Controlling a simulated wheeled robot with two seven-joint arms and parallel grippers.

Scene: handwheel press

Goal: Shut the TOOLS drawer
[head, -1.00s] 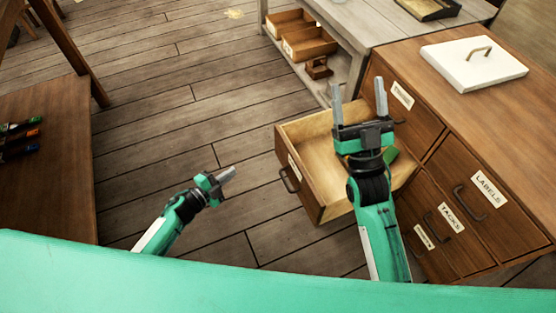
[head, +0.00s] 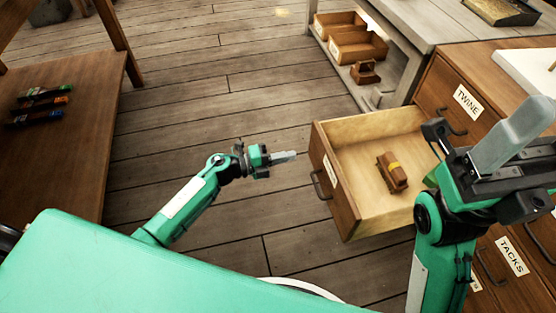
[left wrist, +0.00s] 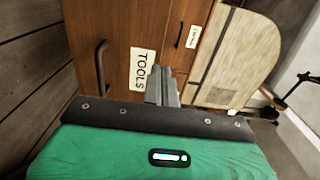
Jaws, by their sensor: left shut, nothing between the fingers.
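The TOOLS drawer (head: 345,205) stands pulled out of the wooden cabinet in the head view. Its front, with a dark handle (left wrist: 100,66) and the TOOLS label (left wrist: 143,72), fills much of the left wrist view. My left gripper (head: 288,156) is shut and empty, in front of the drawer front; the head view shows a small gap. Its fingertips (left wrist: 163,85) overlap the label's lower edge in the left wrist view, and contact cannot be told. My right gripper (head: 510,130) is at the right, by the cabinet; its jaw opening is unclear.
A grey bench (head: 400,65) with wooden boxes stands behind. A table (head: 70,150) is at left; the floor between is clear.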

